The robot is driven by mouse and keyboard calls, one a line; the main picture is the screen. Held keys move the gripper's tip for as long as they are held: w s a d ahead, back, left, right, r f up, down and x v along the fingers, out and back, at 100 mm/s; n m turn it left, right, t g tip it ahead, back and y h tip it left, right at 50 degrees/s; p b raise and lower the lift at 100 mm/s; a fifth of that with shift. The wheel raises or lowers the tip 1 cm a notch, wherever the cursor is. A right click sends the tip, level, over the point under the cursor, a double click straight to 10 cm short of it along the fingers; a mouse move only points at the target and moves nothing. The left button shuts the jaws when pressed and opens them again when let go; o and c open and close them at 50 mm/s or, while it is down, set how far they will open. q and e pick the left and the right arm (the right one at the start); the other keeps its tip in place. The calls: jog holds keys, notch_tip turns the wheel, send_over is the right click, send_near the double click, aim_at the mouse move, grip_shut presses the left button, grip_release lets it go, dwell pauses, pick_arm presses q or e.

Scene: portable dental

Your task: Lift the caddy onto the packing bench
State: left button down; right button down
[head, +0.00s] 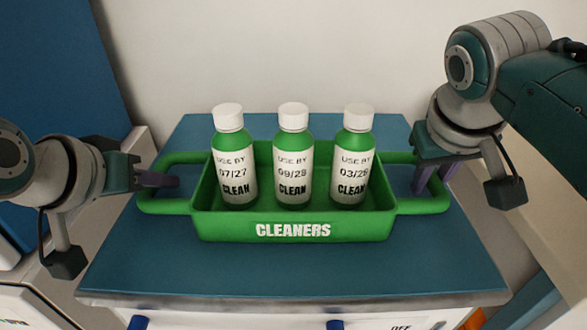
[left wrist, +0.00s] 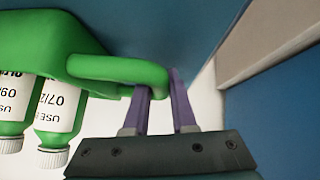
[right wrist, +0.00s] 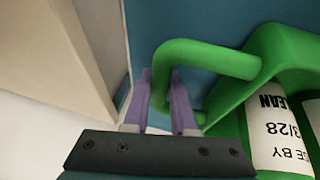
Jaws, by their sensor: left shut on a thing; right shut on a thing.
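The green caddy (head: 225,226), marked CLEANERS, is upright over the teal bench top (head: 290,273) and holds three green bottles with white caps: a left one (head: 233,165), a middle one (head: 292,165) and a right one (head: 353,165). I cannot tell whether its base touches the surface. My left gripper (head: 163,180) is shut on the left loop handle, which also shows in the left wrist view (left wrist: 115,69). My right gripper (head: 432,182) is shut on the right loop handle, which also shows in the right wrist view (right wrist: 210,57). The caddy's underside is hidden.
A tall blue panel (head: 55,60) stands at the back left, and a pale wall (head: 330,50) rises behind the bench. Bare teal surface shows in front of the caddy and beside it. White drawer fronts with blue handles (head: 138,322) are below the front edge.

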pick_arm(q)
jog(key=shift+r, duration=0.2)
pick_arm(e)
jog(key=shift+r, duration=0.15)
